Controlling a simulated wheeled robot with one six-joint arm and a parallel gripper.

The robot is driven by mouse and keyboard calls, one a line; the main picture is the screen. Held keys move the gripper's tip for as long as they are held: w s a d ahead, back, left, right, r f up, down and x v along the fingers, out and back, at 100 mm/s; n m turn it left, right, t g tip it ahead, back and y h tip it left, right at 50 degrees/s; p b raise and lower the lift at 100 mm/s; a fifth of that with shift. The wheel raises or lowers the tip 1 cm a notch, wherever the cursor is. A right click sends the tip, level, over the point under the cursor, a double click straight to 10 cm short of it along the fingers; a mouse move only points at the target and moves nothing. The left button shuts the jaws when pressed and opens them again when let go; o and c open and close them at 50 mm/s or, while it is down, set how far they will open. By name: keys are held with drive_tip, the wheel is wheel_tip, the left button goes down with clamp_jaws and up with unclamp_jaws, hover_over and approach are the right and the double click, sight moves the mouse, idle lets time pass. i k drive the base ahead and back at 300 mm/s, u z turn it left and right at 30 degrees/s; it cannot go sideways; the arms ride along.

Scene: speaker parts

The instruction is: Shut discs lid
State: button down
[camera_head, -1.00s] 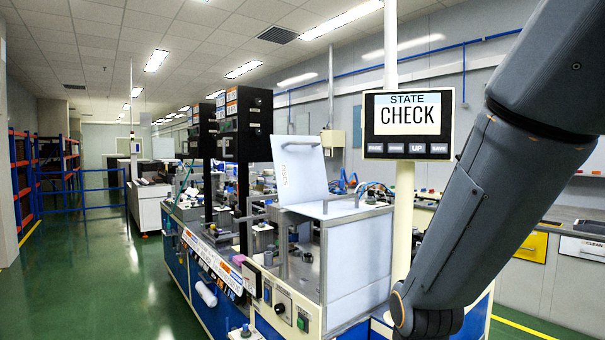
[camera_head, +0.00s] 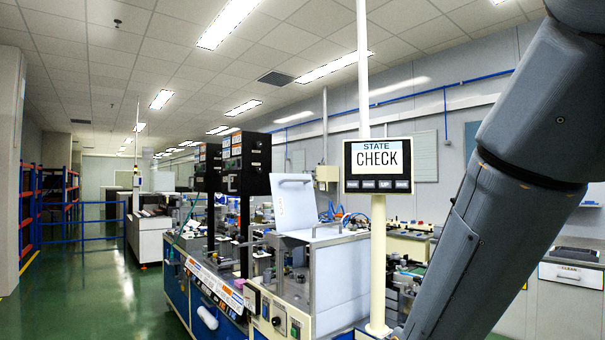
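The discs lid (camera_head: 294,204) is a white panel with a small handle on its top edge and faint lettering on its face. It stands raised, tilted back, on top of a white box-like housing (camera_head: 343,280) at the near end of the machine line. My arm crosses the right side of the view. My gripper is not in view; the arm runs out of the bottom edge, to the right of the housing.
A screen (camera_head: 377,165) reading "STATE CHECK" stands on a cream post (camera_head: 377,270) between the housing and my arm. Black towers (camera_head: 246,163) rise behind the lid to the left. The green floor (camera_head: 100,300) at left is open. A drawer labelled "CLEAN" (camera_head: 572,274) is at right.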

sight(292, 195)
drive_tip(key=k, duration=0.25)
drive_tip(key=u, duration=1.25)
drive_tip(key=i, duration=3.2)
drive_tip(key=z, duration=2.05)
